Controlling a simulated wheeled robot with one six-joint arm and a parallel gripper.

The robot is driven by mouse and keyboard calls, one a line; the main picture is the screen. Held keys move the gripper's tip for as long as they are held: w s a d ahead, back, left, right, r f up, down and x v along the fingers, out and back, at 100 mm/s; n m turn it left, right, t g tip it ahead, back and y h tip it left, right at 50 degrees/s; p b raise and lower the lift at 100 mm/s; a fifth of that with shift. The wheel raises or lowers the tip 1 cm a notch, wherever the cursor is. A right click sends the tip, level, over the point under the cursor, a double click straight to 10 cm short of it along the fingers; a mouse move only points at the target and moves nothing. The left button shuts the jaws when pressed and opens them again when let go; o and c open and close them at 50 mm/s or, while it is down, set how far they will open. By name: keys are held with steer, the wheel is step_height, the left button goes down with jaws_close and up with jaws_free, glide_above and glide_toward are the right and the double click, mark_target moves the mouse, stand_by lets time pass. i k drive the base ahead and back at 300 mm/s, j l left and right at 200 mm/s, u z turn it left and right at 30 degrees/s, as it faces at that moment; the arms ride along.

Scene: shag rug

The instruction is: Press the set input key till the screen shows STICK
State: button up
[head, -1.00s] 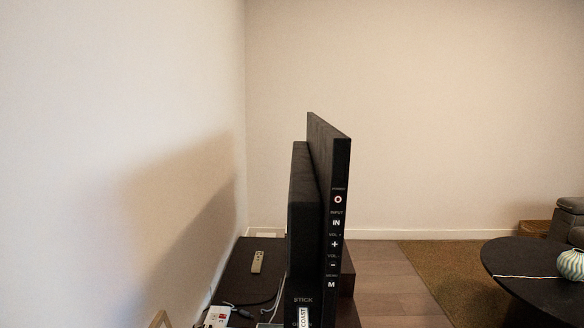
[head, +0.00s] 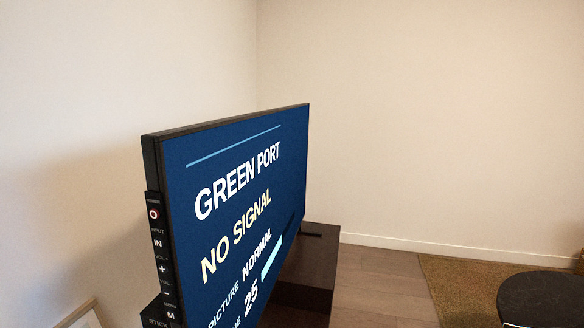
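The TV set (head: 235,190) stands at the left and centre of the head view, its blue screen turned toward the right. The screen reads GREEN PORT, NO SIGNAL, PICTURE NORMAL and a line ending in 25, cut off at the lower left. A key strip runs down the set's near side edge. The input key (head: 158,243), marked IN, sits below the red-ringed power key (head: 153,214) and above the volume plus key (head: 162,268), the minus key and the M key (head: 171,316). A STICK label shows at the bottom edge. My gripper is not in view.
The dark TV stand (head: 308,270) lies under and behind the set. A round black table (head: 548,300) stands at the lower right on a brown rug (head: 465,285). A framed thing (head: 80,316) is at the lower left. Bare wooden floor (head: 380,285) lies between stand and rug.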

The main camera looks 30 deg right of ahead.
mark_target(158, 242)
steer(key=k+l, duration=0.1)
steer(key=l, duration=0.25)
steer(key=k+l, duration=0.1)
steer(key=l, duration=0.3)
steer(key=k+l, duration=0.15)
steer(key=l, duration=0.2)
steer(key=k+l, duration=0.1)
steer(key=l, duration=0.3)
steer(key=k+l, duration=0.1)
steer(key=l, duration=0.25)
steer(key=i+j, duration=0.3)
steer(key=j, duration=0.15)
steer(key=l, duration=0.1)
steer(key=k, duration=0.05)
